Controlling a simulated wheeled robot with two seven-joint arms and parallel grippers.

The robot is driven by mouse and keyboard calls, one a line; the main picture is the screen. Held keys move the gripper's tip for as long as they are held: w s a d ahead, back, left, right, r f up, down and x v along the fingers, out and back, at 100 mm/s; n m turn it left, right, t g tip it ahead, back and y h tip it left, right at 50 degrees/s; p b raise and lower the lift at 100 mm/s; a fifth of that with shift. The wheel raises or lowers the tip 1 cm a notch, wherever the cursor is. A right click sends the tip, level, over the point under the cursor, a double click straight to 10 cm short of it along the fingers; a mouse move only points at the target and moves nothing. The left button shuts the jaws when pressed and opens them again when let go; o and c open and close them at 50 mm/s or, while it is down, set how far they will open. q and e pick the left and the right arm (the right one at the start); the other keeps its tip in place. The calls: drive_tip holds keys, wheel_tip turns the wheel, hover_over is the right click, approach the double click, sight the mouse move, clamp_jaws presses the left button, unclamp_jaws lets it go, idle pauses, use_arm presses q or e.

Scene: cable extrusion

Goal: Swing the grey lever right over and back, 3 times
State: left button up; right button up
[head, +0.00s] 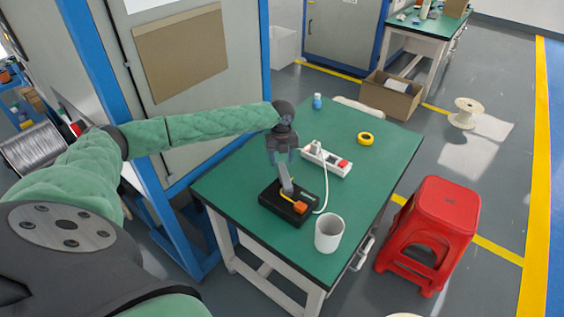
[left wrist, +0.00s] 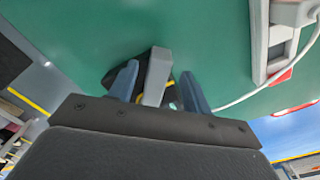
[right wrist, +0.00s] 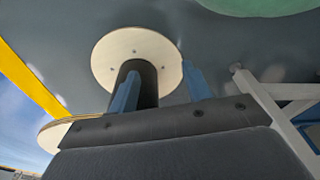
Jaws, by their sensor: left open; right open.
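The grey lever (head: 286,182) stands up from a black base (head: 275,206) on the green table (head: 240,180). The base also carries an orange block (head: 300,207). My left gripper (head: 282,158) is above the lever, pointing down, with its fingers apart. In the left wrist view the lever (left wrist: 157,75) shows between the two open fingers (left wrist: 158,88), nearer the left one. I cannot tell whether either finger touches it. My right gripper (right wrist: 160,92) is open in the right wrist view, over the floor, with a spool (right wrist: 135,48) beyond it. It is not in the head view.
A white power strip (head: 328,160) with a cable lies behind the base. A white cup (head: 329,234) stands at the table's near edge. Yellow tape (head: 365,139) and a small blue bottle (head: 317,101) sit farther back. A red stool (head: 430,230) stands right of the table.

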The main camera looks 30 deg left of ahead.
sight(281, 164)
use_arm(q)
wheel_tip(281, 164, down, 2)
drive_tip(key=shift+w+f, duration=0.1)
drive_tip(key=shift+f+p, duration=0.4)
drive_tip(key=shift+f, duration=0.25)
use_arm(e)
drive_tip(key=shift+s+d+f, duration=0.3)
drive_tip(key=shift+f, duration=0.3)
drive_tip(key=shift+s+d+f, duration=0.25)
drive_tip(key=shift+f, duration=0.35)
use_arm(q)
drive_tip(key=shift+c, duration=0.2)
clamp_jaws()
use_arm(e)
drive_tip(key=shift+s+d, duration=0.1)
